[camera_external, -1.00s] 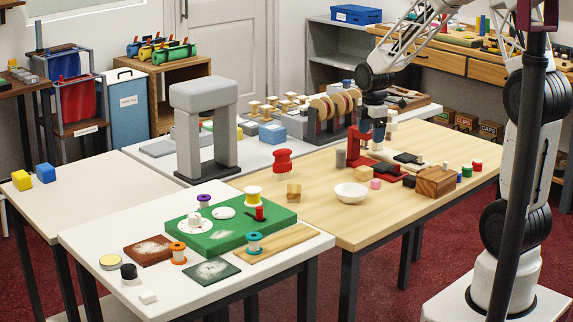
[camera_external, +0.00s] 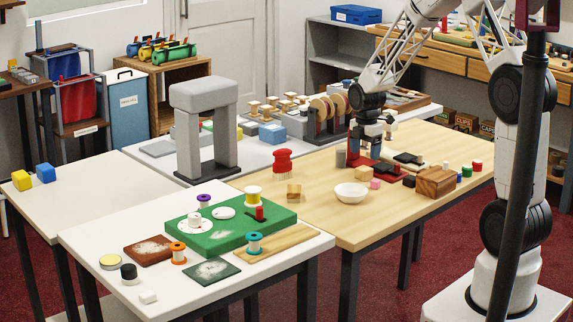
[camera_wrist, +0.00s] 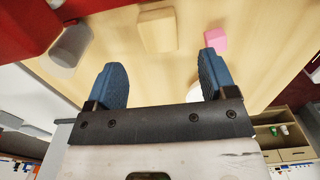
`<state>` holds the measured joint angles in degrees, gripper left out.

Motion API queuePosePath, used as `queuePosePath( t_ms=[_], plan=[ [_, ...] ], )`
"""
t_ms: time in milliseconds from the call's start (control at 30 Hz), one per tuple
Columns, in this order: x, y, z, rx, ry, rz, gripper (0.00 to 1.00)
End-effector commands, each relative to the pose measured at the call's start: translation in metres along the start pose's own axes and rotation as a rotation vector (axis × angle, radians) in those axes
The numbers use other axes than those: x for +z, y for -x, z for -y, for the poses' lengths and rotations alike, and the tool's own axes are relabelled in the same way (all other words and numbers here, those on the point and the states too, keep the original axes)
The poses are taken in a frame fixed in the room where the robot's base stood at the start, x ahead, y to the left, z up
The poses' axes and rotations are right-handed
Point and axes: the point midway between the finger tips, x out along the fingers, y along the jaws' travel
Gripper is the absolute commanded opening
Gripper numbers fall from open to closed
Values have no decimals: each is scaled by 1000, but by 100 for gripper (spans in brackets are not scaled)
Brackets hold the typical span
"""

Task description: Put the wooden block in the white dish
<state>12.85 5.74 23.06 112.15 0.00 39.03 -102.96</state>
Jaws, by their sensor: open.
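A small light wooden block (camera_external: 364,174) lies on the wooden table behind the white dish (camera_external: 351,193), which looks empty. In the wrist view this wooden block (camera_wrist: 157,30) lies beyond my fingertips, roughly in line with the gap between them. My gripper (camera_wrist: 163,65) is open and empty, its blue fingers apart. In the external view it is above and behind the block, in front of the red stand. In the wrist view the dish (camera_wrist: 194,92) is mostly hidden behind the right finger. Another light wooden block (camera_external: 294,192) lies left of the dish.
A pink block (camera_external: 375,184) lies right of the wooden block. A grey cylinder (camera_external: 341,158) and the red stand (camera_external: 352,163) are close by. A black block (camera_external: 409,181) and larger brown block (camera_external: 435,181) lie farther right. The table's front is clear.

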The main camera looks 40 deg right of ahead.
Motion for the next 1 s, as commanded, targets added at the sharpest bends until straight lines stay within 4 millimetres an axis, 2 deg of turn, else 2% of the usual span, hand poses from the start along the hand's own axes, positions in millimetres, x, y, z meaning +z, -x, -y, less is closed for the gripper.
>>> queuePosePath(
  t_ms=[267,767,1000],
  plan=[
    [0,-21,0,-1,0,0,78],
    [0,-28,0,-2,-1,0,78],
    [0,-50,0,-3,-1,-1,78]
  ],
)
